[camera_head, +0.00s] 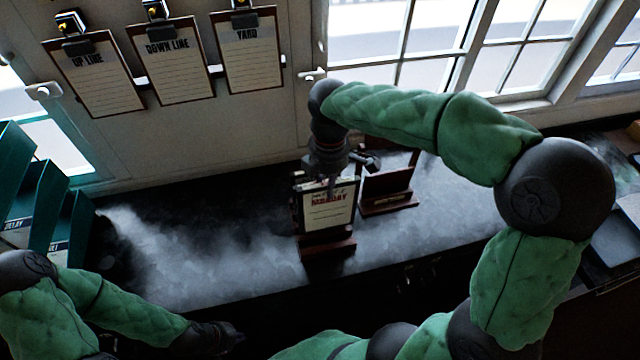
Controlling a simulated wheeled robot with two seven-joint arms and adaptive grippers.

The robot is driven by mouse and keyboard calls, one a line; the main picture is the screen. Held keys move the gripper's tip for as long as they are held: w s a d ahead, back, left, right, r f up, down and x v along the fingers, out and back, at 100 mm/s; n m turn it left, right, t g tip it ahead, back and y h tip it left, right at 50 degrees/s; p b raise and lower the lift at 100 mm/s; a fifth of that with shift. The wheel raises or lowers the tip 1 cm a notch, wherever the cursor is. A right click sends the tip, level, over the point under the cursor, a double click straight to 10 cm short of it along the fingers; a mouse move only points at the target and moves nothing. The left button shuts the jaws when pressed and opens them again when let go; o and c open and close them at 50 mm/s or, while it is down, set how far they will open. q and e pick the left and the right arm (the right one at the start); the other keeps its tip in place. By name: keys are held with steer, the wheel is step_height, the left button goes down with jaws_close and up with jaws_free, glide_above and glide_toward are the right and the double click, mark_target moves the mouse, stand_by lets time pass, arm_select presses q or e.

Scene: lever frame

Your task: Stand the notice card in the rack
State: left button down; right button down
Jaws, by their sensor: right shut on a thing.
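The notice card (328,216) is pale with a dark edge and red lettering that seems to read MONDAY. It is upright near the middle of the counter. My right gripper (331,184) comes down from above and is shut on the card's top edge. A dark red wooden rack (328,248) is directly under the card. I cannot tell whether the card's lower edge rests in it. A second, similar wooden rack (389,204) stands behind and to the right. My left gripper (225,338) is low at the front, away from the card; its fingers are too dark to read.
The dark counter (200,250) is clear left of the card. Teal file holders (40,205) stand at the far left. Clipboards (172,73) marked UP LINE, DOWN LINE and YARD hang on the wall. Windows (430,30) are behind at right.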

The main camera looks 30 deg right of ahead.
mark_target(328, 210)
steer(key=shift+d+f+b, duration=0.1)
steer(key=shift+f+b, duration=2.65)
steer(key=shift+f, duration=0.75)
steer(key=shift+f+b, duration=1.25)
steer(key=shift+f, duration=0.9)
steer(key=c, duration=1)
jaws_free()
